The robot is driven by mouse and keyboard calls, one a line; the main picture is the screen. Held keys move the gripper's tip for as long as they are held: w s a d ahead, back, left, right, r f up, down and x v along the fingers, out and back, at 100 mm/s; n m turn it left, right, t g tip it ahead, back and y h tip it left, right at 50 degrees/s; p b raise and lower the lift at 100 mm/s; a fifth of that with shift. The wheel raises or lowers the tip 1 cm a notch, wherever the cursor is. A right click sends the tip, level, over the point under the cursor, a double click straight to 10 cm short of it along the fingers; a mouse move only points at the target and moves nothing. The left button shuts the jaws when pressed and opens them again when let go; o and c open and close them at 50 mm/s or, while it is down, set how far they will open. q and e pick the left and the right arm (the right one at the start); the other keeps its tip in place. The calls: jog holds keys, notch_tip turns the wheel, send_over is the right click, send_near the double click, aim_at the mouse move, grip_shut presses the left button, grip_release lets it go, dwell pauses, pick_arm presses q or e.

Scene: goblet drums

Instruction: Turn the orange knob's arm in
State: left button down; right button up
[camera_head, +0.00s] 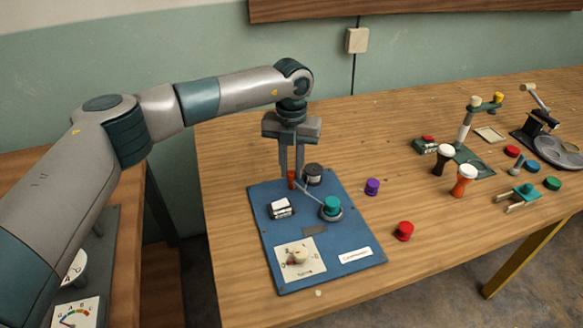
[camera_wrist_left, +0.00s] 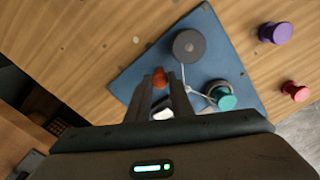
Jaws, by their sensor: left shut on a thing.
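The orange knob (camera_head: 291,179) stands near the back edge of the blue board (camera_head: 268,245). My left gripper (camera_head: 292,178) reaches down from above and is shut on the knob. In the left wrist view the orange knob (camera_wrist_left: 160,77) shows between the fingertips of the left gripper (camera_wrist_left: 161,84). A thin pale arm (camera_wrist_left: 187,85) runs beside the right finger and bends toward the teal knob (camera_wrist_left: 222,97). Its link to the orange knob is hidden by the fingers. My right gripper is not in view.
On the board are a dark round knob (camera_head: 313,174), a white switch block (camera_head: 281,208) and a dial (camera_head: 297,256). A purple knob (camera_head: 372,186) and a red knob (camera_head: 404,231) stand right of it. Goblet drums (camera_head: 463,180) and other items stand farther right.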

aim_at(291, 172)
pick_arm(q)
jog(key=c, duration=1.6)
grip_release()
jog(key=shift+o, duration=0.2)
jog(key=shift+r, duration=0.1)
